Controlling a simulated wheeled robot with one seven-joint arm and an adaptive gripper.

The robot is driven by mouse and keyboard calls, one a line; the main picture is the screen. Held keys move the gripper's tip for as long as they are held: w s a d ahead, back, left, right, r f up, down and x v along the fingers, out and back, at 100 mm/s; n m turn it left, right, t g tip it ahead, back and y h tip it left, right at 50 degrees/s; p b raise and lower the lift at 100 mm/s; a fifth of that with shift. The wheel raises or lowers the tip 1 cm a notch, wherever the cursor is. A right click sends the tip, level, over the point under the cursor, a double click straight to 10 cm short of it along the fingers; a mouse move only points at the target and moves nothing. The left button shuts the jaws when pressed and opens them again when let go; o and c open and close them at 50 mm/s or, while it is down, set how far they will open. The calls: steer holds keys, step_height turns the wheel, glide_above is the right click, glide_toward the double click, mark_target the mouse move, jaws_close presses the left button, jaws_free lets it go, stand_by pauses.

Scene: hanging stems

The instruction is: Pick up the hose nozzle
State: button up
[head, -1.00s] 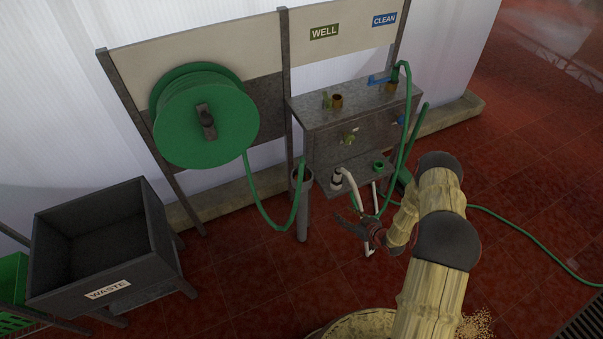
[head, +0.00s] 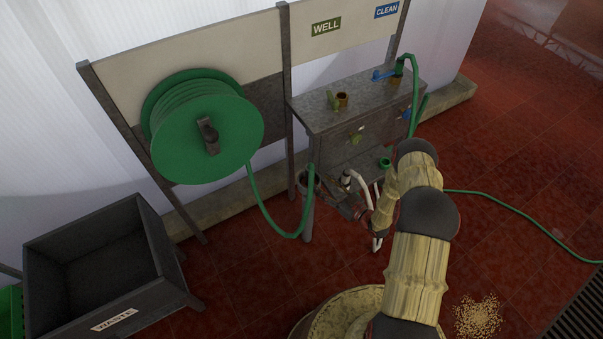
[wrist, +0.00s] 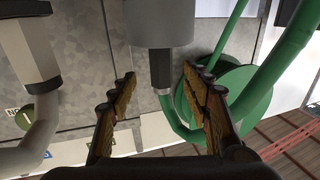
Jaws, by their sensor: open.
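In the wrist view a dark nozzle-like fitting (wrist: 161,68) sticks out of a grey cylindrical holder (wrist: 160,22), with a thin green hose running from it. I take it as the hose nozzle; any part inside the holder is hidden. My gripper (wrist: 159,75) is open, its fingertips on either side of the fitting in that picture. I cannot tell whether they touch it. In the head view my gripper (head: 347,205) is low in front of the metal bench, close to the grey holder (head: 309,184).
A green hose reel (head: 205,130) hangs left of the metal bench (head: 360,100). A pale pipe (wrist: 32,120) with a grey collar is left of my gripper in the wrist view. A waste bin (head: 160,235) stands at left. Open red floor (head: 500,240) lies right.

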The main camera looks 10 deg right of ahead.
mark_target(310, 175)
steer(key=shift+b+x, duration=0.7)
steer(key=shift+x, duration=3.15)
steer(key=shift+a+f, duration=0.1)
steer(key=shift+f, duration=0.05)
steer(key=c, duration=0.3)
steer(key=c, duration=0.9)
steer(key=shift+c, duration=0.4)
